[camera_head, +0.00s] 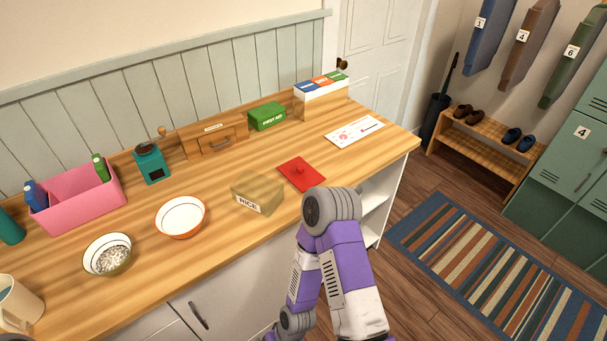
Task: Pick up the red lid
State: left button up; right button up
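The red lid (291,181) is a flat square with a small round knob on top. It lies on the wooden counter, right of the middle. One of my arms, purple, white and grey, rises from the bottom edge. Its large grey joint is just in front of the lid in the picture, close to its near corner. Neither of my grippers shows, so I cannot see whether they hold anything.
A see-through box labelled RICE (246,204) stands left of the lid. Two bowls, an empty one (181,218) and a filled one (108,256), stand further left. A green first aid box (267,116) and a paper sheet (354,132) are behind.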

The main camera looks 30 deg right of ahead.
aim_at(297, 171)
jog(key=u, duration=3.2)
jog(key=k, duration=1.9)
jog(key=z, duration=1.45)
